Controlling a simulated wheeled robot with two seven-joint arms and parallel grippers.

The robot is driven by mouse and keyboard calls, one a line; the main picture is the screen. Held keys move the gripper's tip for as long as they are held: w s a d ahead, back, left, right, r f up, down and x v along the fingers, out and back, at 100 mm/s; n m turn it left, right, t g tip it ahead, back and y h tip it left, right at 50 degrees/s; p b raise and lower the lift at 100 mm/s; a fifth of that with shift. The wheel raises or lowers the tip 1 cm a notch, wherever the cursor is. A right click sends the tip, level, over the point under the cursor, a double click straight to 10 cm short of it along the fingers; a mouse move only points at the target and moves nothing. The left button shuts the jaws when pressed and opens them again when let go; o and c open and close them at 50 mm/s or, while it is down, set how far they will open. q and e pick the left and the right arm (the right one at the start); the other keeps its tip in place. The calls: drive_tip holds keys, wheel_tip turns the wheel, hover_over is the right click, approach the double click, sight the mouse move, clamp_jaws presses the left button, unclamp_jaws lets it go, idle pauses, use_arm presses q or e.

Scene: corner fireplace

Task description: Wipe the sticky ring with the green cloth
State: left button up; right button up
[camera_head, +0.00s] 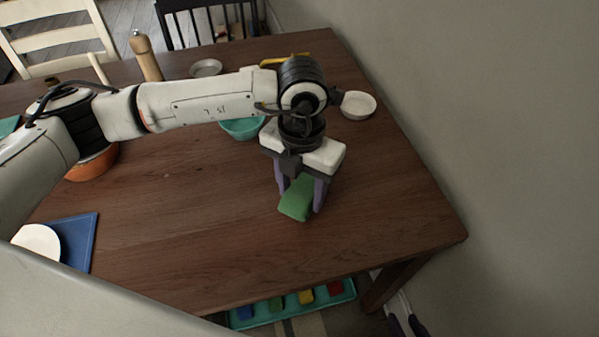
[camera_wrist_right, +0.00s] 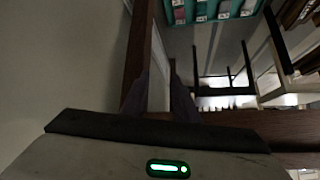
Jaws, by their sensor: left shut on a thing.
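My left gripper (camera_head: 300,196) reaches over the right part of the wooden table, fingers pointing down. It is shut on the green cloth (camera_head: 296,203), a thick block-like piece between its purple fingers. The cloth is at or just above the tabletop; I cannot tell if it touches. No sticky ring shows; the arm and cloth hide part of the table. My right gripper (camera_head: 406,326) is low beyond the table's front right edge, partly cut off. In the right wrist view its fingers (camera_wrist_right: 160,95) stand apart, with no held object clear between them.
The wooden table (camera_head: 190,220) has clear room at front centre. A teal bowl (camera_head: 242,129), white bowl (camera_head: 358,105), orange bowl (camera_head: 92,165), pepper mill (camera_head: 146,58) and blue mat (camera_head: 80,240) with a white plate (camera_head: 38,240) stand around. A teal tray (camera_head: 345,292) lies below the edge.

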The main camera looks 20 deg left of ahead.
use_arm(q)
drive_tip(key=shift+r+p, duration=0.95)
drive_tip(key=shift+r, duration=1.2)
